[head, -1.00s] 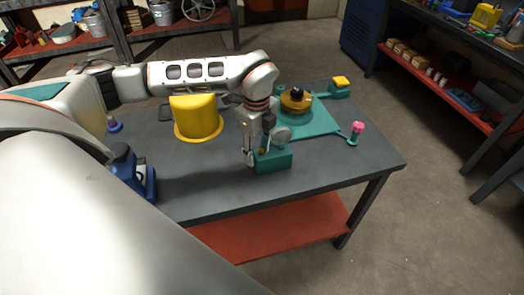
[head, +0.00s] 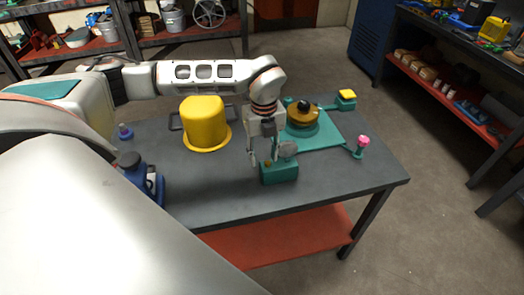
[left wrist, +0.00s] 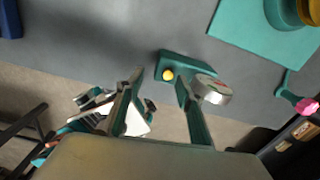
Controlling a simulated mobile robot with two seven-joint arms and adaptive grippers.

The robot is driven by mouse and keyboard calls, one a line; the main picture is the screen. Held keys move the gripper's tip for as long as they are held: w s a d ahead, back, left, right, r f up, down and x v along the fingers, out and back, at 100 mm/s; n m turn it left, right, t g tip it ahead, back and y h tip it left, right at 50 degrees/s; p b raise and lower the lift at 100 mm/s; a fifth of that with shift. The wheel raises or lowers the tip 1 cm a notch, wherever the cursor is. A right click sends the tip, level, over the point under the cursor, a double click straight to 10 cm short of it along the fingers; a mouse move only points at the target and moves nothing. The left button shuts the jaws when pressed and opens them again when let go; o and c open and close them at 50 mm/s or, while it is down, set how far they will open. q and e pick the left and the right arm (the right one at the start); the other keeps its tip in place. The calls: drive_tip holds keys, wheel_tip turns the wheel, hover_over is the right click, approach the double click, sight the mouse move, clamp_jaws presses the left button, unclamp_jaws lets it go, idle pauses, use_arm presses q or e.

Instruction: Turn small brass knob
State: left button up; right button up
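The small brass knob (left wrist: 168,75) is a round yellowish knob on a teal box (left wrist: 180,62) in the left wrist view. In the head view the teal box (head: 280,173) stands at the table's front edge side, and the knob shows only as a tiny spot beside my fingers. A silver disc (head: 288,149) is on the same box, right of the knob; it also shows in the left wrist view (left wrist: 213,89). My left gripper (head: 262,158) is over the box, its fingers apart, with the knob between them in the left wrist picture. Contact cannot be told. My right gripper is out of view.
A yellow domed cover (head: 206,125) stands left of my gripper. Behind the box, a teal plate (head: 325,133) carries a brass disc with a black knob (head: 303,113). A pink knob (head: 363,141) and a yellow button (head: 347,94) are to the right. A blue device (head: 152,183) is at left.

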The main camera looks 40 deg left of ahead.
sight(261, 164)
use_arm(q)
drive_tip(key=m, duration=0.5)
drive_tip(key=shift+w+a, duration=0.25)
drive_tip(key=shift+a, duration=0.1)
drive_tip(key=m, duration=0.4)
drive_tip(key=shift+w+a, duration=0.15)
drive_tip(key=shift+a, duration=0.1)
drive_tip(key=shift+f+b, duration=0.5)
drive_tip(key=shift+f, duration=0.3)
drive_tip(key=shift+f+b, duration=0.4)
drive_tip(key=shift+f, duration=0.5)
drive_tip(key=shift+a, duration=0.1)
drive_tip(key=shift+r, duration=0.1)
drive_tip(key=c, duration=1)
clamp_jaws()
